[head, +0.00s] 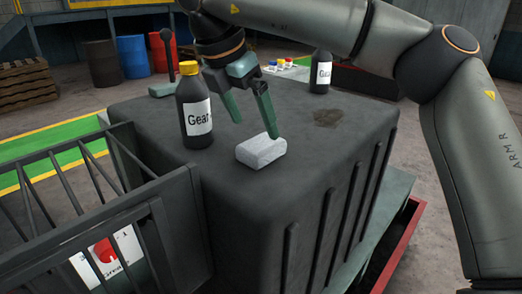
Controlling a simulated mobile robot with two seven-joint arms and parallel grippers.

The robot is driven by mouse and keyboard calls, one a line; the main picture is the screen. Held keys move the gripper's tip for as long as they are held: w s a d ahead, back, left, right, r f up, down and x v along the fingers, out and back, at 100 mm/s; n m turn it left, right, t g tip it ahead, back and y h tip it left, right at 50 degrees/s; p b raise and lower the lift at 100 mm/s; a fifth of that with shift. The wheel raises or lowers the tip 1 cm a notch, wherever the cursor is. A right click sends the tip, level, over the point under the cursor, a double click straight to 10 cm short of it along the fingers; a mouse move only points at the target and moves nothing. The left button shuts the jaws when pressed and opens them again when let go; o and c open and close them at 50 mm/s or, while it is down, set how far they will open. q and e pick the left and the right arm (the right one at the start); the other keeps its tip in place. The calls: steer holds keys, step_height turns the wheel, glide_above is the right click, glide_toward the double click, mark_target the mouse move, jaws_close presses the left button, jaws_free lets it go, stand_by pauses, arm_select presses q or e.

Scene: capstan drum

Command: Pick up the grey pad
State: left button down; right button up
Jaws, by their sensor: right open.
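The grey pad (261,151) is a small light-grey block. It lies on the dark top of the large box-like housing (310,160), near its front edge. My right gripper (254,130) comes down from above and behind the pad. Its two green fingers are open and empty. The right fingertip is at the pad's upper right edge in the picture; I cannot tell whether it touches. The left fingertip is higher, behind and left of the pad. My left gripper is not in view.
A dark bottle with a yellow cap (194,112) stands close left of the pad and gripper. Another dark bottle (320,73) stands at the back. A dark stain (328,118) marks the top at right. A barred metal basket (150,230) adjoins the front left, holding a white-and-red container (107,254).

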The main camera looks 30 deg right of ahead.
mark_target(260, 143)
steer(key=p+x, duration=0.1)
steer(key=x, duration=0.4)
steer(key=shift+s+f, duration=0.1)
steer(key=shift+f, duration=0.5)
steer(key=shift+c, duration=0.2)
steer(key=c, duration=1.2)
